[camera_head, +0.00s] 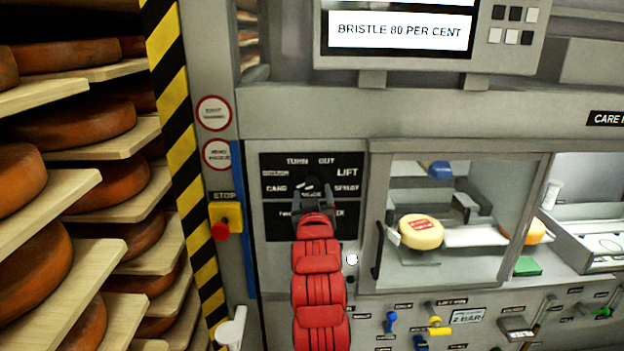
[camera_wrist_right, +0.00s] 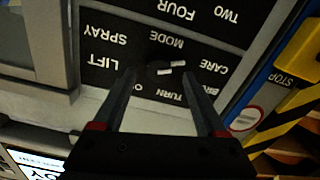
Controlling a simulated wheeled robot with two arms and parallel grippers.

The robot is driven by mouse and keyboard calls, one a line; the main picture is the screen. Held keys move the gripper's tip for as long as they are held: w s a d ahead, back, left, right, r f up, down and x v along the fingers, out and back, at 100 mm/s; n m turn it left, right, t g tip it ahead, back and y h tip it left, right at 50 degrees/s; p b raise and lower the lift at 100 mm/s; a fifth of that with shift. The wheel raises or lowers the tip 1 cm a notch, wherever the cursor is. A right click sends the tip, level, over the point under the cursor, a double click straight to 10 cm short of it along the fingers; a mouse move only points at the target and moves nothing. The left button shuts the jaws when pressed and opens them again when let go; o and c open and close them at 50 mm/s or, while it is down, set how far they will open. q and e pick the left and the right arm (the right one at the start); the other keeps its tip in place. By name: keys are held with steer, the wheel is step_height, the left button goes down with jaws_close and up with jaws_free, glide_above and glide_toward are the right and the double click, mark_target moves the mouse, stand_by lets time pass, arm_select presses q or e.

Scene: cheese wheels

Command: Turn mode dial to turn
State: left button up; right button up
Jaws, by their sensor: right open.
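The mode dial (camera_head: 312,182) is a small dark knob on a black panel with white labels, among them TURN, OUT, LIFT, CARE and SPRAY. TURN sits above it, slightly left, in the head view. In the right wrist view the panel appears upside down, and the dark dial (camera_wrist_right: 160,72) shows with white marks beside it. My right gripper (camera_head: 313,192) is in front of the panel at the dial, with its red arm below. In the wrist view its fingers (camera_wrist_right: 160,85) are apart on either side of the dial; contact and the dial's setting cannot be told. My left gripper is not in view.
A yellow stop box with a red button (camera_head: 220,230) is left of the panel, beside a striped post (camera_head: 172,100). Shelves of cheese wheels (camera_head: 100,130) fill the left. A glazed cabinet (camera_head: 376,215) holding a yellow cheese (camera_head: 421,232) stands right. A screen (camera_head: 402,30) hangs above.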

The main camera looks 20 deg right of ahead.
mark_target(312, 187)
steer(key=shift+p+x, duration=0.4)
steer(key=shift+x, duration=0.8)
steer(key=shift+w+d, duration=0.2)
steer(key=shift+w, duration=0.4)
jaws_close()
